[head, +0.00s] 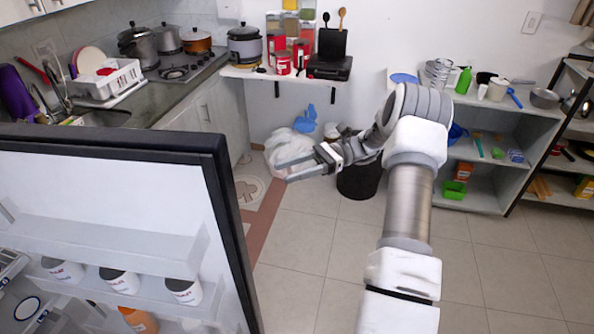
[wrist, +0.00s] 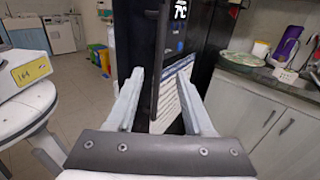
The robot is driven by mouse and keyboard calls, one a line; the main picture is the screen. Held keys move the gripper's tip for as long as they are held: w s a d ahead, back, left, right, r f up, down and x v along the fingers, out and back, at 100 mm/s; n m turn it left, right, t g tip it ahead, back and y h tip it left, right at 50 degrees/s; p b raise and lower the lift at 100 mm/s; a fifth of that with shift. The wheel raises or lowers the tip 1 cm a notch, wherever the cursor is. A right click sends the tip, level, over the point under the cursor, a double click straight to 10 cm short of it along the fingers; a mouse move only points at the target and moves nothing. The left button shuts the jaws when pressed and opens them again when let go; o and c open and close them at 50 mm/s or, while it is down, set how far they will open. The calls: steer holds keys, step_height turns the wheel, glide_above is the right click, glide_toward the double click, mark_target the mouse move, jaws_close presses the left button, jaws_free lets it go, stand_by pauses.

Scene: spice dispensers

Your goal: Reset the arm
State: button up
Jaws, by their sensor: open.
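My gripper (head: 302,163) is in the middle of the head view, at the end of my raised arm, with its fingers pointing left. In the wrist view my gripper (wrist: 160,74) shows two pale fingers apart with nothing between them. Beyond the fingers stands a tall black appliance front (wrist: 190,35) with a vertical handle and a paper sheet on it; the fingers appear apart from it.
An open door (head: 100,185) with white inner shelves and several jars fills the lower left. A black bin (head: 360,182) stands behind my arm. Shelving (head: 480,190) is at right. Tiled floor (head: 305,235) is clear. A white table (wrist: 25,110) shows at left in the wrist view.

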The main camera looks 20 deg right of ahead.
steer(key=shift+d, duration=0.85)
steer(key=shift+a+r, duration=0.1)
steer(key=s+a+r+n+g+h, duration=0.2)
steer(key=s+a+r+n+h, duration=0.4)
steer(key=s+a+r+h, duration=0.3)
steer(key=s+a+r+n+t+h, duration=0.2)
steer(key=s+r+n+t+h, duration=0.2)
steer(key=s+n+t+h, duration=0.4)
steer(key=s+n+h, duration=0.1)
steer(key=s+n, duration=0.2)
steer(key=s, duration=0.3)
steer(key=shift+s+r+t, duration=0.2)
steer(key=shift+s+t, duration=0.1)
steer(key=shift+s, duration=0.05)
steer(key=shift+s+a, duration=0.1)
